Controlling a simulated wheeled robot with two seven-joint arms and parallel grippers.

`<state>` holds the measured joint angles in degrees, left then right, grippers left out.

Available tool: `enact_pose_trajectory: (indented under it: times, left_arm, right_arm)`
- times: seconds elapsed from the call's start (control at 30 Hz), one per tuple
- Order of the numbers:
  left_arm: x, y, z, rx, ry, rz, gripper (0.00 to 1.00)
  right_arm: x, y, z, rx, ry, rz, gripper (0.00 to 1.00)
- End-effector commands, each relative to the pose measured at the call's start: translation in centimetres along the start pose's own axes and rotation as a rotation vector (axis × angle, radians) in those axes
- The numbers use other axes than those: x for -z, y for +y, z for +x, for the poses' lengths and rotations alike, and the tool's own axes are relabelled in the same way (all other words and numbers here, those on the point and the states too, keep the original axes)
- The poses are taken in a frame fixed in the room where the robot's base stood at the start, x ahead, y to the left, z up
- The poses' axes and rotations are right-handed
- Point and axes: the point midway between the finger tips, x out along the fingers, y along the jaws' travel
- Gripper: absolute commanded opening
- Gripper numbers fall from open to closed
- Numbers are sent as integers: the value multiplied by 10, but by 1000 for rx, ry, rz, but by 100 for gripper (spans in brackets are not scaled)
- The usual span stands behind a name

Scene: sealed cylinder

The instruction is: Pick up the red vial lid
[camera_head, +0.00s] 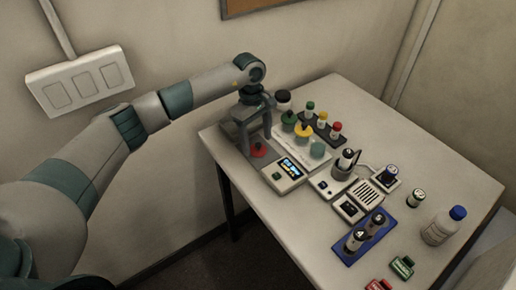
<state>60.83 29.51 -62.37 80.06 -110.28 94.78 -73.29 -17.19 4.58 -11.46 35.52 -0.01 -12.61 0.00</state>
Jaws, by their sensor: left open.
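A red lid-like piece (258,150) sits at the left end of the pale device with a lit display (289,171), near the table's left edge. My left gripper (256,138) points down over it from behind, open, with its fingers around or just above the red piece; I cannot tell whether they touch it. A red-capped vial (336,131) stands in a dark rack further right, beside a yellow-capped vial (322,119) and a green-capped vial (310,108). My right gripper is not in view.
Green (289,118) and yellow (302,130) lids sit close right of my gripper, with a black-lidded jar (283,99) behind. A blue rack (366,241) holds dark vials. A blue-capped bottle (443,226) stands at right. The table's (440,160) back right is clear.

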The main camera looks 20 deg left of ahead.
Motion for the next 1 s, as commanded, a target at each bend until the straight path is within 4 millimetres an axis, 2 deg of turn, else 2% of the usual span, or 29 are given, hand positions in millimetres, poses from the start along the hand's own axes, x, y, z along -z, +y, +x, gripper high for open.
enact_pose_trajectory:
  times: [0.03, 0.17, 0.63, 0.67, 0.83, 1.0]
  left_arm:
    - [1, 0, 8, 2, -1, -2, 65]
    - [1, 0, 16, -1, 1, -1, 65]
    - [1, 0, 16, -1, 1, -1, 65]
    - [1, 0, 16, -1, 1, -1, 63]
    - [1, 0, 16, -1, 1, -1, 22]
    - [1, 0, 16, -1, 1, -1, 22]
  right_arm:
    - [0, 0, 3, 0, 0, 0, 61]
    - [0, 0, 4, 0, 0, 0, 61]
    - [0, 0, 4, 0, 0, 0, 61]
    - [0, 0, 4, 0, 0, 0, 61]
    - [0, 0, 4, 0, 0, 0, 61]
    - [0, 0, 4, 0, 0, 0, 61]
